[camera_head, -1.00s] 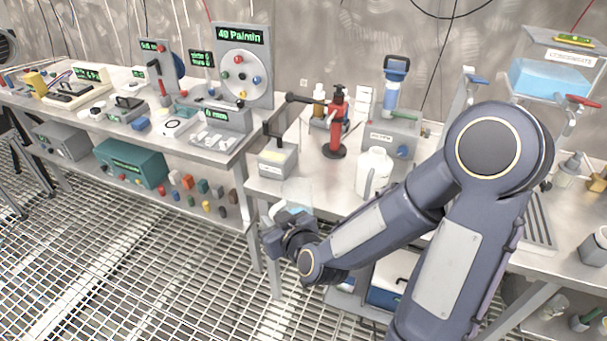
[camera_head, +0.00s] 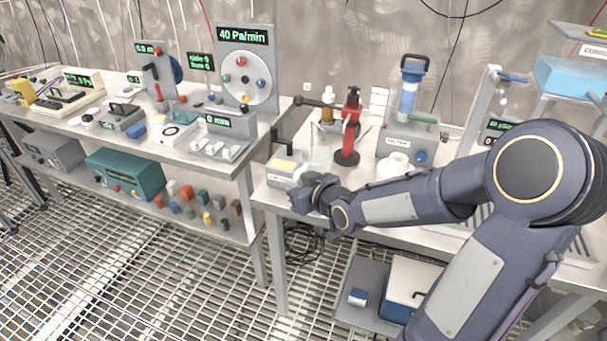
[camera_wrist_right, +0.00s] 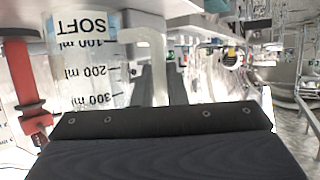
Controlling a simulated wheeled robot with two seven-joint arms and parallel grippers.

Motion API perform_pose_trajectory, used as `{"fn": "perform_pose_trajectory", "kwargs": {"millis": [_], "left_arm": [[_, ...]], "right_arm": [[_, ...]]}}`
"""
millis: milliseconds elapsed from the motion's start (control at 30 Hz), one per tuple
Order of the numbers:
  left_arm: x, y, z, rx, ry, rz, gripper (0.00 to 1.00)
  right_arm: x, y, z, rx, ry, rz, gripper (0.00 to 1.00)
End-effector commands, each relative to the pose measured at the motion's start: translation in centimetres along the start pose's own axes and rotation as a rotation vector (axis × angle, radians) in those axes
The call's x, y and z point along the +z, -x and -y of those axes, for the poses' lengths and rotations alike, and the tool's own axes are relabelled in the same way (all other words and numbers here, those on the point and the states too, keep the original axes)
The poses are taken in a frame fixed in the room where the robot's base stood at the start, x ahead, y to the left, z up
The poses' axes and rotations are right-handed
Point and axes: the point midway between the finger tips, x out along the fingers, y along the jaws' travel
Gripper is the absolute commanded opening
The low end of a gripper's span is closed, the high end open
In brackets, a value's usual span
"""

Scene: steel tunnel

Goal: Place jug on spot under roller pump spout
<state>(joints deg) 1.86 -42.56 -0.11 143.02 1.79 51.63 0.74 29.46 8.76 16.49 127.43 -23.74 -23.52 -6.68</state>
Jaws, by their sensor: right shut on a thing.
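A clear jug (camera_wrist_right: 85,75) with a SOFT label, black millilitre marks and a white handle (camera_wrist_right: 155,65) shows in the right wrist view, where the picture is upside down. In the head view the jug (camera_head: 319,157) is faint and see-through above the right table's left part. My right gripper (camera_head: 308,186) is shut on its handle, at the table's front edge beside a small grey box. Its fingertips are partly hidden by the wrist. I cannot tell for sure which device is the roller pump, and no spot under a spout is clear. My left gripper is not in view.
A red hand pump (camera_head: 350,130) stands just right of the jug. A white bottle (camera_head: 394,166) and a blue-topped cylinder unit (camera_head: 410,90) stand further right. The grey box (camera_head: 287,172) is close on the left. A gap separates the two tables.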

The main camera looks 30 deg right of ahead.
Motion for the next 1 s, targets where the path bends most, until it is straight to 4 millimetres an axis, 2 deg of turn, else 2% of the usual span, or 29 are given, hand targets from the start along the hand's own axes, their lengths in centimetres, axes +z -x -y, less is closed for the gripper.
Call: {"fn": "perform_pose_trajectory", "kwargs": {"millis": [167, 367, 467, 900, 933, 1000], "left_arm": [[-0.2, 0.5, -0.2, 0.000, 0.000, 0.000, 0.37], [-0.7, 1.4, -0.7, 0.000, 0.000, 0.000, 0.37], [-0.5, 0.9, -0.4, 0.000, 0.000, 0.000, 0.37], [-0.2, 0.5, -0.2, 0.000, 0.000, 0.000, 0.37], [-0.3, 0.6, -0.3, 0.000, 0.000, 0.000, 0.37], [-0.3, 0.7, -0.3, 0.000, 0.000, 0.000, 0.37]], "right_arm": [[-0.4, -0.7, -1.3, 0.000, 0.000, 0.000, 0.00], [-1.2, -2.5, -4.2, 0.002, 0.000, 0.001, 0.00], [0.3, -3.0, -3.9, -0.004, 0.000, 0.001, 0.00], [0.9, -3.2, -3.9, -0.002, 0.003, -0.002, 0.00], [0.8, -3.2, -3.9, -0.002, 0.002, -0.001, 0.15], [0.7, -3.2, -3.9, -0.002, 0.002, -0.001, 0.24]]}}
